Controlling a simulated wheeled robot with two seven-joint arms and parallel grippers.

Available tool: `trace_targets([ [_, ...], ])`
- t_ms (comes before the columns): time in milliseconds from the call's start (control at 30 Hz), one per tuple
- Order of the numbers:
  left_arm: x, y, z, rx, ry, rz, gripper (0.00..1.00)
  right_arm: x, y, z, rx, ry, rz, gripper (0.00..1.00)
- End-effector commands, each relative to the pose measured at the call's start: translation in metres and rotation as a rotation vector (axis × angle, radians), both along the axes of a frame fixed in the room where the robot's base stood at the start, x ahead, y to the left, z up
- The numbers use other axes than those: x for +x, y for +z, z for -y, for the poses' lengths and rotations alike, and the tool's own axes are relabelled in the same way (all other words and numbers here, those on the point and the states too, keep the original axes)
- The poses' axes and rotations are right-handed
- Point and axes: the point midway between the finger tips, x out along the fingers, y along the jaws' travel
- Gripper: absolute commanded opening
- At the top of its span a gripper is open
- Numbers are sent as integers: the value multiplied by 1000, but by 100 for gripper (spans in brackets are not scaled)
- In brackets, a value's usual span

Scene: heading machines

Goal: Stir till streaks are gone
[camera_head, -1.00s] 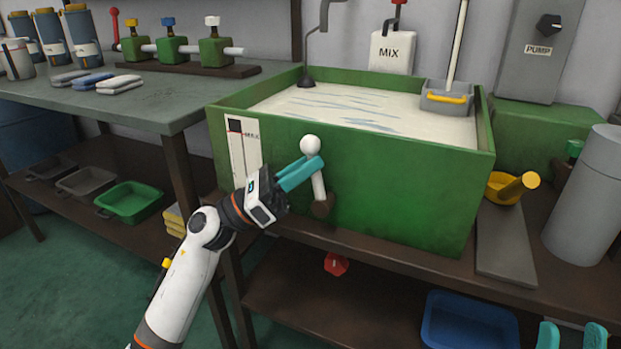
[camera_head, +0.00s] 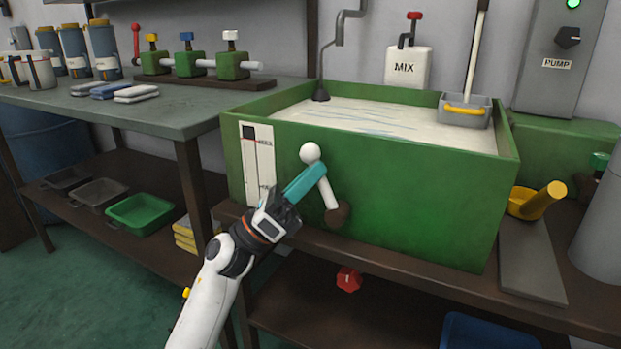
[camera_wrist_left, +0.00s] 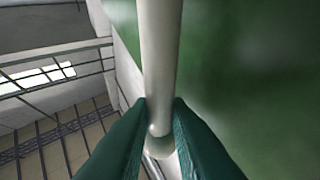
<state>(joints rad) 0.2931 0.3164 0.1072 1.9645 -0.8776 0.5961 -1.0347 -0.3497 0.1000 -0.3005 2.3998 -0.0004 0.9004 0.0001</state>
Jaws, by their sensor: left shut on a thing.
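A green vat (camera_head: 400,195) stands on the dark bench, filled with pale liquid (camera_head: 400,113) that shows a few thin blue-grey streaks. A white crank handle with a round white knob (camera_head: 310,153) and a brown hub (camera_head: 337,215) is on its front wall. My left gripper (camera_head: 312,178) is shut on the white crank arm just below the knob. In the left wrist view the teal fingers (camera_wrist_left: 162,130) close around the pale rod (camera_wrist_left: 160,50). My right gripper does not show in the current views.
A gauge strip (camera_head: 257,165) is on the vat's front left. A long-handled grey box (camera_head: 465,110) sits at the vat's back right corner. A yellow scoop (camera_head: 535,200) lies right of the vat. A red knob (camera_head: 348,278) is below the bench top. The pump box (camera_head: 565,50) shows a green light.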

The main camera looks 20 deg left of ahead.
Motion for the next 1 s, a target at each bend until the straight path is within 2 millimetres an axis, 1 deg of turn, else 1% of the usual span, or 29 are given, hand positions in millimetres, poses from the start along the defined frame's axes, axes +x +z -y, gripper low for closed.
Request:
trace_targets([
  [233, 0, 0, 0, 0, 1, -1, 0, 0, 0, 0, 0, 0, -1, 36],
  [267, 0, 0, 0, 1, 0, -1, 18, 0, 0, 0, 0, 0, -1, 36],
  [300, 0, 0, 0, 1, 0, -1, 24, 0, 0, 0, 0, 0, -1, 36],
  [333, 0, 0, 0, 1, 0, -1, 25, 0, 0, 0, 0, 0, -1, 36],
  [567, 0, 0, 0, 1, 0, 0, 25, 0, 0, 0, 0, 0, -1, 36],
  [667, -2, -4, -2, 1, 0, -1, 25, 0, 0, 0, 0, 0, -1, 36],
  [767, -7, -12, -9, -2, 1, -3, 25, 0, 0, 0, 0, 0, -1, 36],
  [1000, -32, -47, -37, -1, 3, -6, 25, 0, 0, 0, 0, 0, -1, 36],
])
